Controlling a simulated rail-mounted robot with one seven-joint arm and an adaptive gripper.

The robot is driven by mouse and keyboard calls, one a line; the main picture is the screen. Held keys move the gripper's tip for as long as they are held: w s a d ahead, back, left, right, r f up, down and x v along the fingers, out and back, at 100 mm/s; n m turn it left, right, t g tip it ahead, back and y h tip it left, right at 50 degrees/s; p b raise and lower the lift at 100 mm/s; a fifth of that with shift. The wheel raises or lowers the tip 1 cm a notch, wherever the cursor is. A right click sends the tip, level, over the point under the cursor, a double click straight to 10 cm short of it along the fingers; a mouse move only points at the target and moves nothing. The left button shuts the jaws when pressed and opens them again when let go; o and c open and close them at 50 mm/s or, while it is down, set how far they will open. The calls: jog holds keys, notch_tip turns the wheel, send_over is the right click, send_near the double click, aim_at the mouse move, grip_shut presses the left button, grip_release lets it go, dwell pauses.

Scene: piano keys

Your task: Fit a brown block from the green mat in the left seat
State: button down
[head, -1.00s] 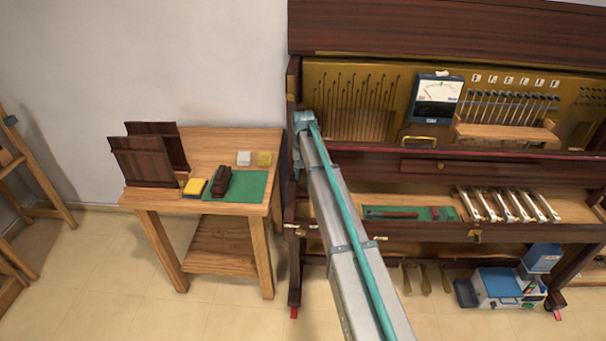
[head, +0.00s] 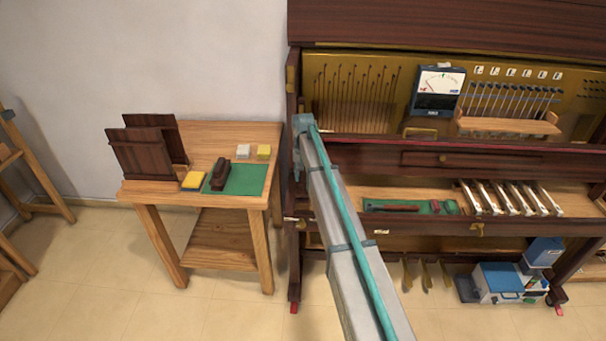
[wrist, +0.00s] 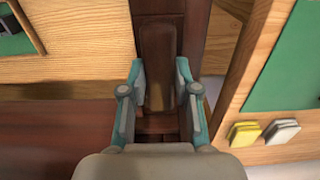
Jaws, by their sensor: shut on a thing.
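My gripper (wrist: 160,68) is shut on a brown block (wrist: 158,50), which sits lengthwise between its two teal fingers in the wrist view. Dark reddish-brown wood lies below and beyond it; I cannot tell whether the block touches it. In the head view the arm ends at the piano's left side, and the held block is hidden. A green mat (head: 247,180) lies on the side table with a dark brown block (head: 219,176) at its left edge. Another green mat (head: 421,209) lies in the piano with reddish-brown pieces on it. I cannot make out the left seat.
The side table (head: 205,140) holds dark upright panels (head: 140,155), a yellow-and-blue block (head: 193,180), a white block (head: 243,151) and a yellow block (head: 264,152). White keys (head: 505,198) stand right in the piano. A meter (head: 438,90) sits above.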

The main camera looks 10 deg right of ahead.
jog(key=shift+f+b, duration=1.2)
jog(key=shift+f, duration=2.1)
jog(key=shift+f, duration=0.1)
jog(key=c, duration=0.8)
grip_release()
jog(key=shift+o, duration=0.2)
notch_tip(320, 180, up, 12)
